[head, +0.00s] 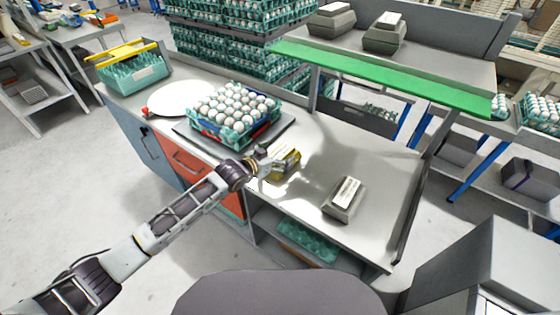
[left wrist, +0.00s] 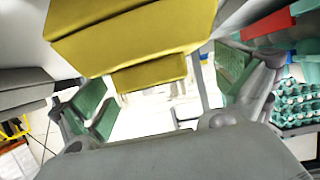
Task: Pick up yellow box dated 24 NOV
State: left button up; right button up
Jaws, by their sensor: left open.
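A yellow box (head: 287,166) with a pale label on top lies on the grey worktable, in front of the egg tray. Its date cannot be read. It fills the upper middle of the left wrist view (left wrist: 130,35). My left gripper (head: 268,167) is at the box's left side in the head view. In the left wrist view its green-padded fingers (left wrist: 165,95) are spread apart, with the yellow box beyond and above them. I cannot tell whether they touch it. My right gripper does not show.
A teal tray of white eggs (head: 233,140) stands on a dark plate behind the box. A grey box with a white label (head: 344,198) lies to the right. A white round plate (head: 182,98) is at the back left. A green-edged shelf (head: 390,68) overhangs the back.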

pick_arm(q)
jog(key=shift+w+d+f, duration=0.25)
jog(key=shift+w+d, duration=0.15)
jog(key=shift+w, duration=0.1)
jog(key=shift+w+d+f, duration=0.15)
jog(key=shift+w, duration=0.1)
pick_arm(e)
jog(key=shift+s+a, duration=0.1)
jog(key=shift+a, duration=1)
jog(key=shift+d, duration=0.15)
pick_arm(q)
jog(key=shift+c, duration=0.4)
jog(key=c, duration=1.2)
jog(key=shift+c, duration=0.2)
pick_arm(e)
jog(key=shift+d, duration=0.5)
